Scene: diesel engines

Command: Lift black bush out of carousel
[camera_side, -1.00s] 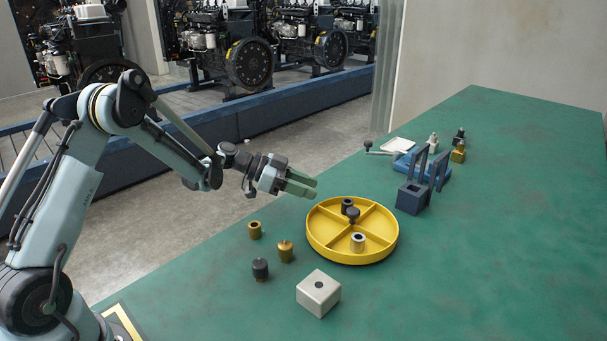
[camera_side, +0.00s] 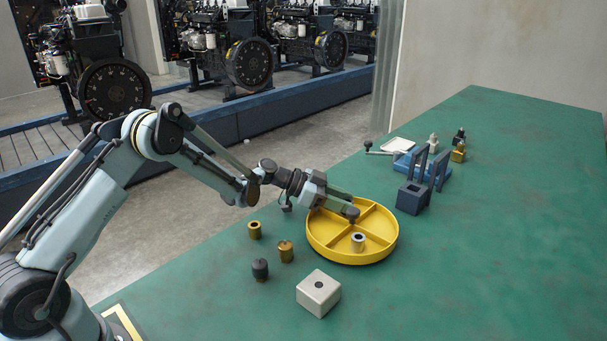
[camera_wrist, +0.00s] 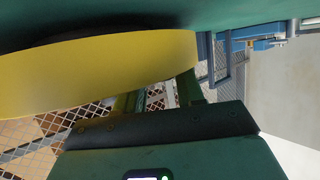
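My gripper (camera_side: 343,201) reaches in low over the carousel's back-left rim. In the wrist view the carousel's yellow outer wall (camera_wrist: 95,75) hides the fingertips, and a gap shows between the two green fingers (camera_wrist: 157,95), so they look open. Whether they touch the bush cannot be seen. A silver bush (camera_side: 357,241) stands in the front compartment.
Two brass parts (camera_side: 255,229) (camera_side: 286,251) and a dark-capped part (camera_side: 260,269) stand left of the carousel. A pale block with a hole (camera_side: 318,292) is in front. A blue fixture (camera_side: 413,196) with uprights stands behind right. The right of the green bench is clear.

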